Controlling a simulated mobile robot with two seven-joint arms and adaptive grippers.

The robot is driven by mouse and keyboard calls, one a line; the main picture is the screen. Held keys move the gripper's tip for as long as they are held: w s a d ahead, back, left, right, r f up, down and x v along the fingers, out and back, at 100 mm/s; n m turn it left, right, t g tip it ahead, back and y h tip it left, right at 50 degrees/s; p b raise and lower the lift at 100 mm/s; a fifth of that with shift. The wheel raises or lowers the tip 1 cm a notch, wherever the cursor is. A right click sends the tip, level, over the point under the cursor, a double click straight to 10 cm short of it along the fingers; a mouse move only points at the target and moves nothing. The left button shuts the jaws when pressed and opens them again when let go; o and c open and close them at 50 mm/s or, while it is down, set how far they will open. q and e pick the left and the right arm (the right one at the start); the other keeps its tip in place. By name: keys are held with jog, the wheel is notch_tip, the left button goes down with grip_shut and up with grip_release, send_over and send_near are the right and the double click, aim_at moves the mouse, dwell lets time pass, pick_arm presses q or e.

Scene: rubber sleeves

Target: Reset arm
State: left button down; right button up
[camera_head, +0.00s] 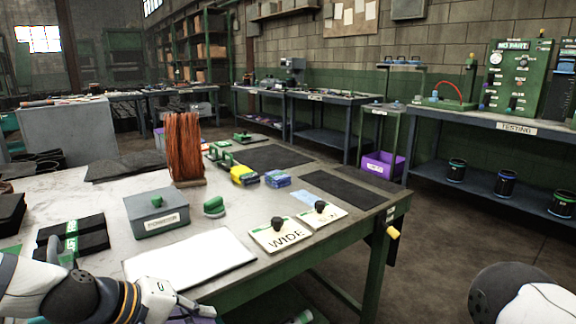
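My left arm (75,297) comes in at the lower left, white and dark with yellow rings. Its wrist end reaches the table's front edge, below the white sheet. Only a small part of my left gripper (188,306) shows at the bottom edge, and whether its fingers are open or shut is unclear. My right arm (508,296) shows only as a rounded dark and white link in the lower right corner, over the floor. My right gripper is outside the picture.
The worktable (95,200) holds a white sheet (190,259), a grey lidded box (157,212), a WIDE plate (284,236) with a black knob, an orange-brown strand bundle (184,148) and black folded pieces (92,240). Open floor lies right of it, before the TESTING bench (480,119).

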pick_arm(q)
jog(key=s+f+m+g+y, duration=0.25)
jog(key=s+f+g, duration=0.25)
jog(key=s+f, duration=1.3)
jog(key=s+a+m+g+y, duration=0.2)
jog(key=s+a, duration=0.1)
jog(key=s, duration=0.8)
jog(key=s+a+m+g+y, duration=0.1)
jog(key=s+a+y, duration=0.2)
jog(key=s, duration=0.9)
jog(key=shift+a+f+m+g+p, duration=0.35)
jog(key=shift+f+g, duration=0.05)
